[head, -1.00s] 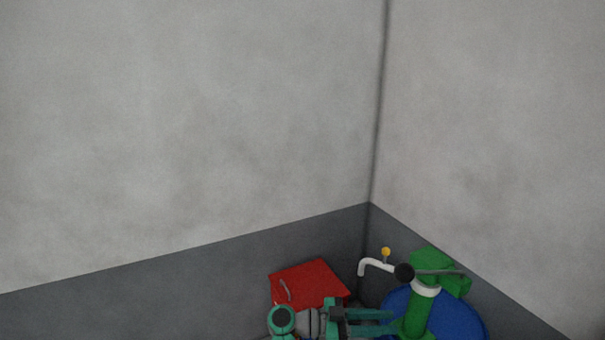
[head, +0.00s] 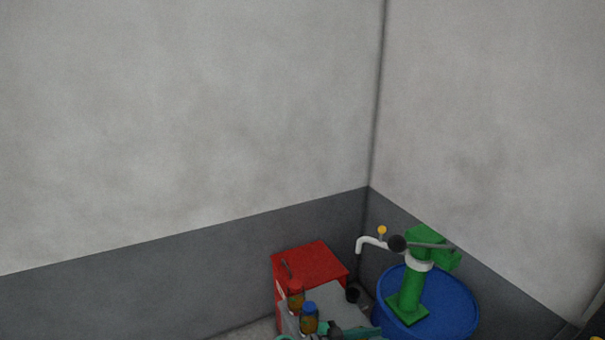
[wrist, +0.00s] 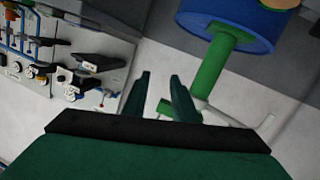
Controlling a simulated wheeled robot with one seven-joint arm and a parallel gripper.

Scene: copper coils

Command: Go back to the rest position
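My gripper (wrist: 160,80) is at the lower middle of the wrist view. Its two dark green fingers stand apart with only pale background between them, so it is open and empty. In the head view my gripper (head: 358,332) shows partly at the bottom edge, in front of the grey surface and left of the blue drum. Most of my arm is below the head picture.
A red cabinet (head: 308,263) stands near the corner. Beside it, an orange-topped jar (head: 296,299), a blue-capped jar (head: 309,318) and a black cup (head: 353,294) show around a grey surface (head: 338,299). The blue drum (head: 452,308) carries a green pump (head: 411,290).

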